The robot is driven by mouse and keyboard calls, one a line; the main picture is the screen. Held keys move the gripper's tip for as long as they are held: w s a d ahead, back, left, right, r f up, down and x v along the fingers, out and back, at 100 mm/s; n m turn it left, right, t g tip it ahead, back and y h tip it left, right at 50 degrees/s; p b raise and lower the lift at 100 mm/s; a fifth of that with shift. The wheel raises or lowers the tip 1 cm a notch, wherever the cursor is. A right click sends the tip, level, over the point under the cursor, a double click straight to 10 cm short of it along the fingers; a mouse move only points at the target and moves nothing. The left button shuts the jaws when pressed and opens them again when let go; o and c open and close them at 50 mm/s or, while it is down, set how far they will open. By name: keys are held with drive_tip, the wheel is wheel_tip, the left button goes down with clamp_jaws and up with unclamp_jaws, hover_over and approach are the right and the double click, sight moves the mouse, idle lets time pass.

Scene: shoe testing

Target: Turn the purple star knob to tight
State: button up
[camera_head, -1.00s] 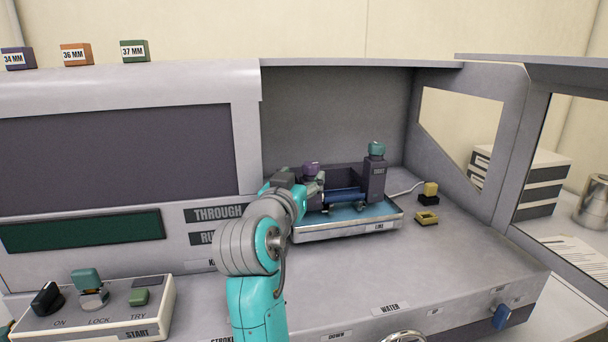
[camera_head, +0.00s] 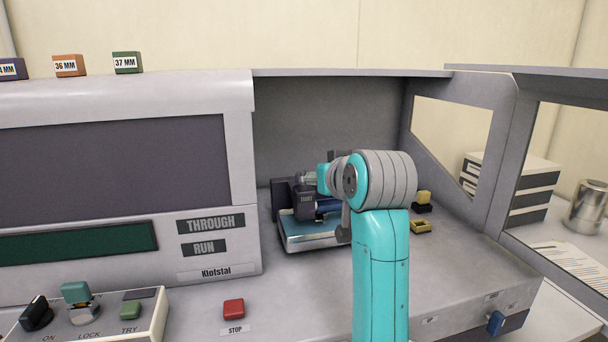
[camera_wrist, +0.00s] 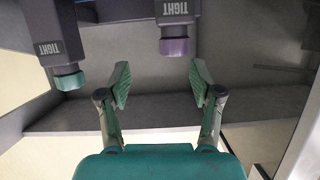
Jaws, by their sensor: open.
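In the wrist view the purple star knob (camera_wrist: 174,46) sits at the end of a dark post marked TIGHT, which appears upside down. My gripper (camera_wrist: 160,78) is open and empty. The knob shows beyond the fingertips, roughly in line with the gap between them and apart from both fingers. A teal knob (camera_wrist: 69,80) on a second dark post marked TIGHT is at the left, outside the fingers. In the head view my gripper and arm cover part of the fixture, and I cannot make out the purple knob there.
The fixture stands on a blue-topped metal tray (camera_head: 307,242) in the machine's open bay. Yellow and black blocks (camera_head: 422,226) lie right of my arm. The bay's side wall (camera_head: 455,165) bounds the right. A red stop button (camera_head: 233,309) is at the front left.

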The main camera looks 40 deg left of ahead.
drive_tip(key=w+a+n+g, duration=0.1)
drive_tip(key=a, duration=0.1)
drive_tip(key=a+f+n+g+y, duration=0.1)
drive_tip(key=a, duration=0.1)
drive_tip(key=w+a+n+g, duration=0.1)
drive_tip(key=a, duration=0.1)
drive_tip(key=shift+w+a+f+y, duration=0.15)
drive_tip(key=shift+w+f+y, duration=0.15)
drive_tip(key=shift+w+f, duration=0.05)
idle(0.5)
drive_tip(key=c, duration=1.2)
